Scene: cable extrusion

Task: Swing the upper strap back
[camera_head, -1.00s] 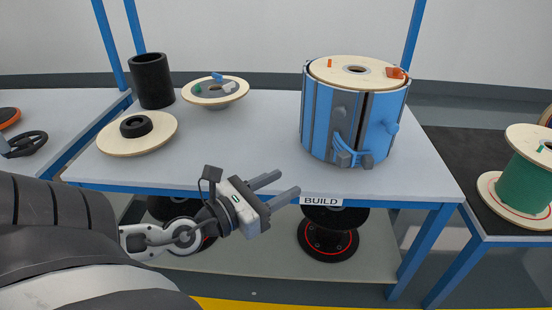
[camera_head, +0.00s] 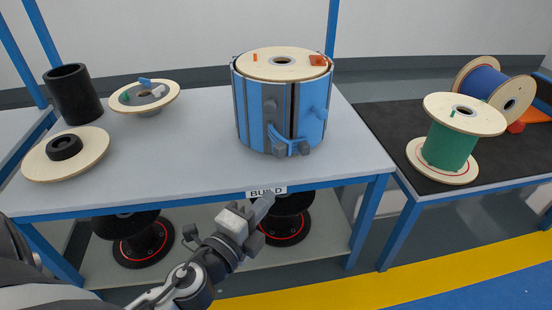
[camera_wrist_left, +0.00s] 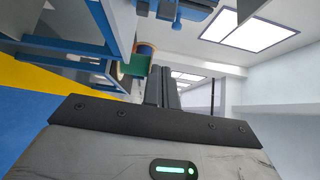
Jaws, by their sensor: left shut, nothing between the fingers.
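A blue segmented drum (camera_head: 255,112) with grey bars stands upright on the table, with a wooden disc (camera_head: 283,64) on top. A curved blue strap (camera_head: 287,145) with grey end blocks spans the dark vertical gap low on its front. My right gripper is out of view.
The table (camera_head: 190,170) also holds a black cylinder (camera_head: 75,95) and two wooden discs at left. Its front edge carries a BUILD label (camera_head: 266,192). A dark side table at right holds a green spool (camera_head: 449,148) and a blue spool (camera_head: 482,82). Spools stand on the lower shelf.

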